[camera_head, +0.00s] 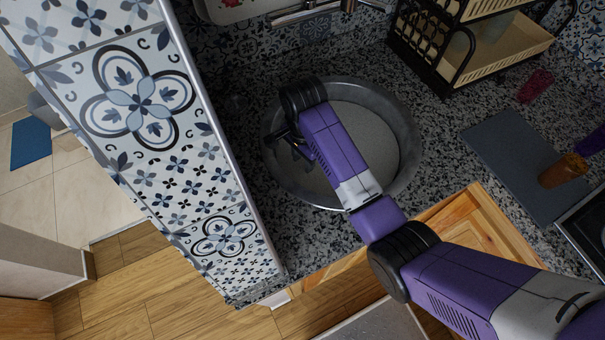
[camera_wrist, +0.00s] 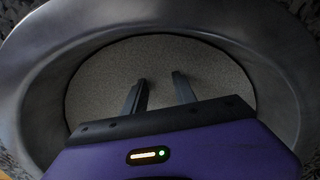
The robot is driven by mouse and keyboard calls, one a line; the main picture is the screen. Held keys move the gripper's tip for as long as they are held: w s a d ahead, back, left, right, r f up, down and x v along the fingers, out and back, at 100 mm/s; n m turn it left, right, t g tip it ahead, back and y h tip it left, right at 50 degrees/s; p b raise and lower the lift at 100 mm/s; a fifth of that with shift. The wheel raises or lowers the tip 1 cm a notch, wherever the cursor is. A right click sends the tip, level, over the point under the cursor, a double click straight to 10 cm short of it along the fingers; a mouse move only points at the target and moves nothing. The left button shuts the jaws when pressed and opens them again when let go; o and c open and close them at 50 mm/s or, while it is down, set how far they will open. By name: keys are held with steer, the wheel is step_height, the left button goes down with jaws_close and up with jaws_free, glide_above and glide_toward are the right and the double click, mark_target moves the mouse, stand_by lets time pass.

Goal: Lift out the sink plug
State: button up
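The round metal sink (camera_head: 402,115) is set in the speckled counter, and its rim (camera_wrist: 45,60) surrounds my gripper in the wrist view. Its inside shows a flat, grainy grey surface (camera_head: 372,125), also seen in the wrist view (camera_wrist: 215,75). I cannot make out a separate sink plug in either view; my arm and gripper cover part of the basin. My gripper (camera_head: 296,148) is over the left part of the sink, pointing down into it. In the wrist view its two dark fingers (camera_wrist: 160,78) stand apart with nothing visible between them.
A tap (camera_head: 305,12) stands behind the sink. A black and cream dish rack (camera_head: 500,58) is at the back right. A grey board (camera_head: 515,160), an amber cup (camera_head: 563,171) and a red object (camera_head: 535,86) lie to the right. A tiled wall (camera_head: 150,110) rises close on the left.

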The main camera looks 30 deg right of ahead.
mark_target(303, 171)
steer(key=shift+w+f+p, duration=0.15)
steer(key=shift+f+p, duration=0.3)
steer(key=shift+f, duration=2.75)
jaws_close()
